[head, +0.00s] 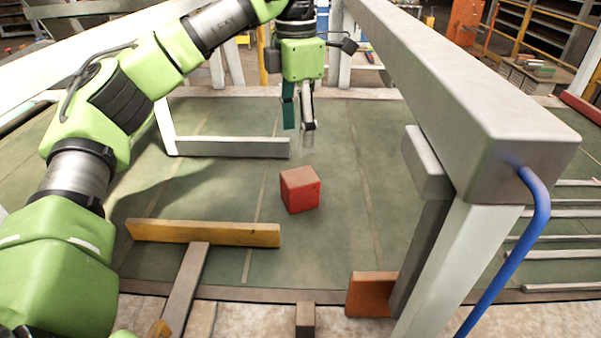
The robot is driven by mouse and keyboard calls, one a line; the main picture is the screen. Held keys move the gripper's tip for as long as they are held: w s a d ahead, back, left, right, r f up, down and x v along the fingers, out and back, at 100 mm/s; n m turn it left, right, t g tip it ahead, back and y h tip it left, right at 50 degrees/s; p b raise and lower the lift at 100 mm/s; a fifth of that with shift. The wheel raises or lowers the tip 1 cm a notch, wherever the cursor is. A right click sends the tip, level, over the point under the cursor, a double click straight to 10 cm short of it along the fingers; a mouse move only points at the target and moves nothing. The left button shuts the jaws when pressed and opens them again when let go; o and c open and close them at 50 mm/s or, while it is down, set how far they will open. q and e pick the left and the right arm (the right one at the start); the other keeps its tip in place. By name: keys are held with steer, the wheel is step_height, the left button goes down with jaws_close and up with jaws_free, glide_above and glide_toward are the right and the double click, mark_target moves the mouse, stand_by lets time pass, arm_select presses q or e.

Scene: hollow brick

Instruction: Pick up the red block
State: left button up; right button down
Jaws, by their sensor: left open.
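The red block (300,191) is a small cube with a paler top, resting on the green-grey floor mat (340,225) near the middle of the head view. My left gripper (298,127) points down above and beyond the block in the picture, apart from it. Its two fingers are spread, with nothing between them. My left arm comes in from the left and bends over at the top. My right gripper does not show.
A yellow beam (205,233) lies left of and nearer than the block. A grey beam (232,147) lies behind it on the left. A large grey frame (470,120) with a blue pipe (517,250) stands at right. The mat around the block is clear.

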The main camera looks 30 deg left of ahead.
arm_select(q)
glide_above(300, 176)
steer(key=f, duration=0.3)
steer(key=f+p, duration=0.1)
steer(key=shift+a+f, duration=0.2)
steer(key=shift+a, duration=0.2)
step_height(300, 176, down, 4)
steer(key=shift+w+a+r, duration=0.1)
steer(key=shift+w+r, duration=0.05)
steer(key=shift+r, duration=0.1)
steer(key=shift+f+p, duration=0.2)
steer(key=shift+p, duration=0.1)
steer(key=shift+f+p, duration=0.25)
steer(key=shift+p, duration=0.05)
steer(key=f+p, duration=0.1)
steer(key=d+f, duration=0.1)
steer(key=f, duration=0.1)
steer(key=shift+s+f+p, duration=0.2)
steer(key=shift+f+p, duration=0.1)
steer(key=shift+p, duration=0.1)
steer(key=shift+a+f, duration=0.1)
steer(key=shift+f, duration=0.4)
steer(key=c, duration=1.3)
steer(key=shift+c, duration=0.7)
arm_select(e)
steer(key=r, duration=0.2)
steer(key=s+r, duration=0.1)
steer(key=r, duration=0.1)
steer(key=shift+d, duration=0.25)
